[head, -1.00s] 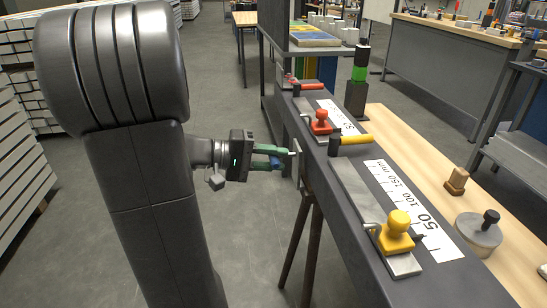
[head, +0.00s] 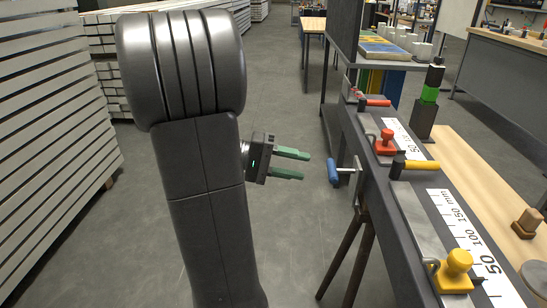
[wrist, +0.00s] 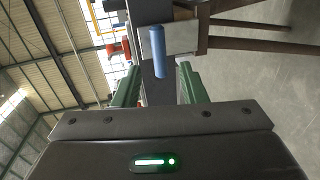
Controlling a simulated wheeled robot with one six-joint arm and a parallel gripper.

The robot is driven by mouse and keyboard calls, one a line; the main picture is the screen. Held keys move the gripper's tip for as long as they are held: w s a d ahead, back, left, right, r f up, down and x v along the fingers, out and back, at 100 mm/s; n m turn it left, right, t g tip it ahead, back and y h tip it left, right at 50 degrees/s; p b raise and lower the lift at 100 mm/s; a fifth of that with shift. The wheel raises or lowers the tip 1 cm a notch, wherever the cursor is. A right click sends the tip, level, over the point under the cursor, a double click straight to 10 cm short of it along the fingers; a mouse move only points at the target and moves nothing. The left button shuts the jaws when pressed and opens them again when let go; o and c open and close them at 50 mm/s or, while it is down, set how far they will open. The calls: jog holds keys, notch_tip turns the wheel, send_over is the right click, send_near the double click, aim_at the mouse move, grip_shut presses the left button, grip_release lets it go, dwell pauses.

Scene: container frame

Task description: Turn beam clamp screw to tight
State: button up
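The beam clamp (head: 357,174) sits on the near edge of the dark beam (head: 376,194). Its screw ends in a blue handle (head: 334,172), which hangs out over the floor to the left of the beam. My gripper (head: 306,166) is open and empty, with green fingers, left of the blue handle and apart from it. In the wrist view the blue handle (wrist: 158,52) stands ahead, between the lines of the two open fingers (wrist: 156,84). How tight the screw is cannot be told.
On the beam are a red-knobbed block (head: 385,143), a yellow-knobbed block (head: 455,271), a yellow-handled hammer (head: 414,166) and scale strips. A trestle leg (head: 343,254) stands below the clamp.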

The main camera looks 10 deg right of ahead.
aim_at(332, 171)
jog(key=v, duration=0.5)
jog(key=shift+p, duration=0.3)
jog(key=shift+d, duration=0.15)
jog(key=b+x, duration=0.2)
jog(key=x, duration=1.1)
jog(key=shift+s+d+b, duration=0.1)
jog(key=shift+d+b, duration=0.2)
